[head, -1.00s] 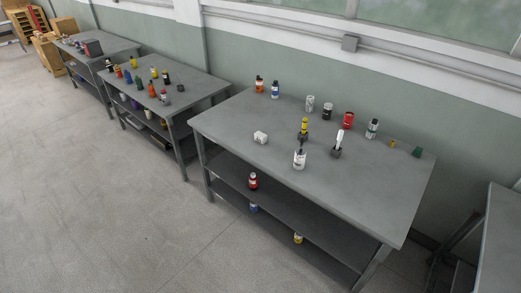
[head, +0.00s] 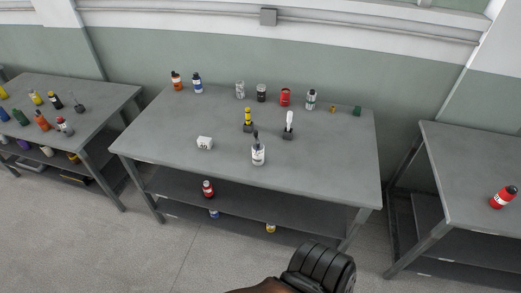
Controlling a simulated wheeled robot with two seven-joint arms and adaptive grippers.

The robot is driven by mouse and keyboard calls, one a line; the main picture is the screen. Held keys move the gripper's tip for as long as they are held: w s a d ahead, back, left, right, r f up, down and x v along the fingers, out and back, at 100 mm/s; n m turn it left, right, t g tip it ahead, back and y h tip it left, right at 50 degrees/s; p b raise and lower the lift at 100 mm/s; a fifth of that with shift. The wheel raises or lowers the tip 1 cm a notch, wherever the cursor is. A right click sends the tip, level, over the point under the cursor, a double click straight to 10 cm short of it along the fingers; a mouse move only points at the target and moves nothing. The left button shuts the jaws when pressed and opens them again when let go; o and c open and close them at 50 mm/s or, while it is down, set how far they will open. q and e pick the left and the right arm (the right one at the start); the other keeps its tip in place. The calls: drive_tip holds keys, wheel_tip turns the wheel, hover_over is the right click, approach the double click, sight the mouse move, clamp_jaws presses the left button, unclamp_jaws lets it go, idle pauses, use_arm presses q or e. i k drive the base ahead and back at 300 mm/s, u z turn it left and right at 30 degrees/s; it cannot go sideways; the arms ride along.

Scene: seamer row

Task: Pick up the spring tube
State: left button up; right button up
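I cannot tell for sure which item is the spring tube. On the middle table (head: 200,120), a yellow upright item (head: 248,116) and a white upright item (head: 289,120) each stand in a small dark block. In front of them is a white container (head: 258,157) with a dark piece sticking up. A small white block (head: 205,143) lies to its left. A tiny yellow item (head: 333,109) and a small green item (head: 357,111) are at the back right. Neither gripper is in view; only a black ribbed part of mine shows at the bottom edge.
Along the back stand an orange bottle (head: 176,82), a blue-white bottle (head: 197,84), a red can (head: 285,97) and others. A lower shelf holds a red bottle (head: 208,189). The right table (head: 465,165) bears a red bottle (head: 503,197). The middle table's front right is bare.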

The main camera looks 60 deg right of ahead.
sight(258, 153)
drive_tip(key=z, duration=0.65)
drive_tip(key=i, duration=0.75)
drive_tip(key=z, duration=1.15)
drive_tip(key=i, duration=0.2)
drive_tip(key=z, duration=0.1)
